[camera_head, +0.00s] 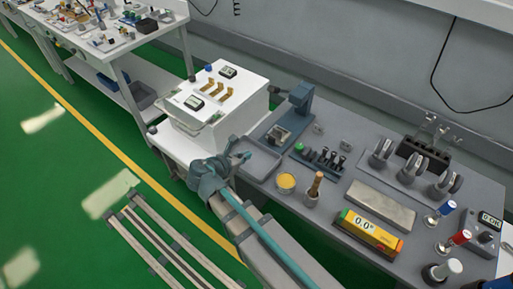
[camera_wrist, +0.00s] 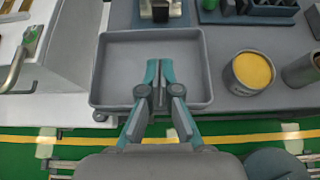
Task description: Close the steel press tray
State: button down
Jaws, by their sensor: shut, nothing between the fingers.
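A shallow grey rectangular tray (camera_wrist: 118,62) with a raised rim lies empty under my gripper in the wrist view. It also shows in the head view (camera_head: 262,158), at the left front part of the grey bench. My gripper (camera_wrist: 160,75) is shut and empty, with its fingers over the front half of the tray. In the head view my gripper (camera_head: 243,157) is at the tray's left side, partly covering it. I cannot tell whether the fingertips touch the tray. A blue-grey press (camera_head: 299,104) stands behind the tray.
A white machine (camera_head: 225,95) stands left of the tray. A yellow-filled round tin (camera_wrist: 252,70) is to the right, beside a grey cup (camera_head: 312,197). A rack of dark-topped tools (camera_head: 320,158) stands farther back.

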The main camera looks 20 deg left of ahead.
jog(key=p, duration=0.4)
send_near(270, 141)
jog(key=x, duration=0.5)
jog(key=shift+s+f, duration=0.2)
jog(key=shift+f, duration=0.1)
jog(key=shift+w+d+f, duration=0.1)
jog(key=shift+w+d, duration=0.25)
jog(key=shift+w, duration=0.5)
